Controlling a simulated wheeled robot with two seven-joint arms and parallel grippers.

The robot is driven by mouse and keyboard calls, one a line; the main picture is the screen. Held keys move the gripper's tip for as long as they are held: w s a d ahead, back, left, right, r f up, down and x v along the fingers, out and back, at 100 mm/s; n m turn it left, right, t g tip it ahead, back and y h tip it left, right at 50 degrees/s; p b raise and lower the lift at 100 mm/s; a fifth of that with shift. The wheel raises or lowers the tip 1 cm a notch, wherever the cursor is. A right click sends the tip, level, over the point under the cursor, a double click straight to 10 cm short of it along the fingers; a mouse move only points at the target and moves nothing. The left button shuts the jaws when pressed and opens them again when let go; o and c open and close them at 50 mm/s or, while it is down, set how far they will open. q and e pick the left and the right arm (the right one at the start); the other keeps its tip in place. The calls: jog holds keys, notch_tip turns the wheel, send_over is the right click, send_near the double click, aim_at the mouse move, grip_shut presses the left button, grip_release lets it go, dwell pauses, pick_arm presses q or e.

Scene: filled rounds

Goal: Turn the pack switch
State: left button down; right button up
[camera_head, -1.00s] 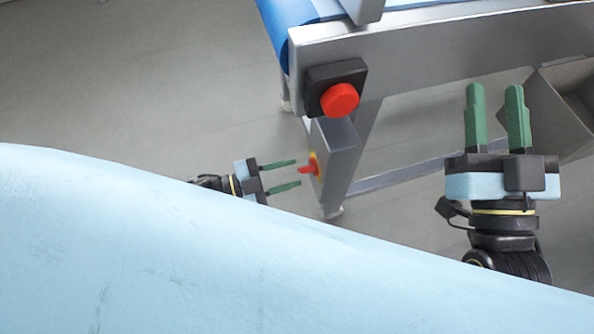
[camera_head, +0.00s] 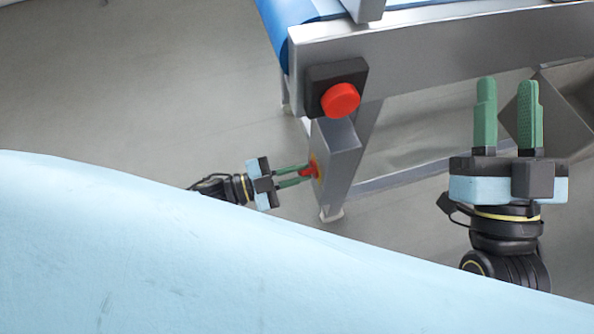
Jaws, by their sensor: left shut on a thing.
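The pack switch (camera_head: 312,170) is a small red handle on a yellow plate, on the left face of a grey box (camera_head: 337,150) fixed to the conveyor's leg. My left gripper (camera_head: 307,174) reaches in from the left with its green fingers at the switch. It is shut on the red handle, and the fingers partly hide it. My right gripper (camera_head: 508,85) is open and empty at the right, with its green fingers pointing up in the picture, away from the switch.
A red push button (camera_head: 340,100) on a black housing sits on the conveyor frame (camera_head: 430,50) above the switch box. A blue belt (camera_head: 286,14) runs at the top. A grey metal bin (camera_head: 570,105) stands behind my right gripper. The floor at left is clear.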

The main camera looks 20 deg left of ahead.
pick_arm(q)
jog(key=shift+n+p, duration=0.3)
jog(key=shift+r+n+p, duration=0.15)
jog(key=shift+n+p, duration=0.7)
jog(key=shift+n, duration=0.25)
jog(key=n+p, duration=0.1)
jog(key=n, duration=0.1)
jog(key=shift+w+n, duration=0.1)
jog(key=shift+n, duration=0.2)
jog(key=shift+n+p, duration=0.3)
jog(key=shift+n, duration=0.1)
pick_arm(e)
notch_tip(320, 180, down, 13)
jog(key=d+g+h, duration=0.2)
jog(key=g+h, duration=0.1)
jog(key=g, duration=0.6)
jog(key=shift+w+d+f, duration=0.2)
pick_arm(q)
jog(key=c, duration=1.5)
grip_release()
jog(key=shift+o, duration=0.2)
